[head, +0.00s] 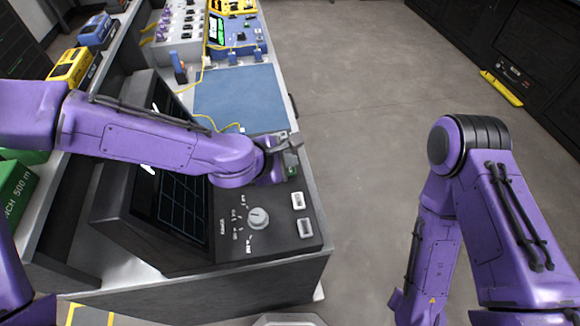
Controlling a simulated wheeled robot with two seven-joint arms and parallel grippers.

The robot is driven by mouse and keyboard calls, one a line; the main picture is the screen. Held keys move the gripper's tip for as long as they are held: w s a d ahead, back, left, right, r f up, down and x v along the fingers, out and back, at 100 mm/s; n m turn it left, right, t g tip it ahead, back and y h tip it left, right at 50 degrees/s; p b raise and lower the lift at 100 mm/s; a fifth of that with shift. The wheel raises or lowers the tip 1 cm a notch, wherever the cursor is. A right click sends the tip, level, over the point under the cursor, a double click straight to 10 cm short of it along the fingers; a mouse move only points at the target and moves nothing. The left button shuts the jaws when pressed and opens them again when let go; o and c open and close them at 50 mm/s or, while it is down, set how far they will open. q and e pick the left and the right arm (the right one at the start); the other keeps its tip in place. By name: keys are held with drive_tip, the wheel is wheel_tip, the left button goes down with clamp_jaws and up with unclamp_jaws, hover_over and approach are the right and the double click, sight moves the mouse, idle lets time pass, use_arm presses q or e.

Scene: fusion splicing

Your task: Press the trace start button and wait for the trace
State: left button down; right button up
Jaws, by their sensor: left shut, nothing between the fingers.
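The black trace instrument (285,245) stands on the near end of the bench, with a tilted screen (182,212) showing a grid. Its panel has a round knob (258,218) with range marks, a white button (298,200) and a grey button (305,227). My left gripper (291,158) is shut and empty, low over the far right part of the panel. A small green patch (292,171), perhaps the start button, shows beside the fingertips; I cannot tell if they touch it. My left forearm hides part of the screen. My right gripper is out of view.
A blue mat (240,95) lies behind the instrument, with a yellow cable (203,118) at its left edge. A blue and yellow device (235,32) stands farther back. Green boxes (14,190) are at left. The floor at right is open.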

sight(288, 170)
use_arm(q)
drive_tip(key=shift+f+b, duration=0.3)
drive_tip(key=shift+f, duration=0.15)
idle(0.6)
drive_tip(key=shift+r+p, duration=0.9)
drive_tip(key=shift+p, duration=0.05)
wheel_tip(288, 170, up, 5)
drive_tip(key=p, duration=0.5)
idle(0.7)
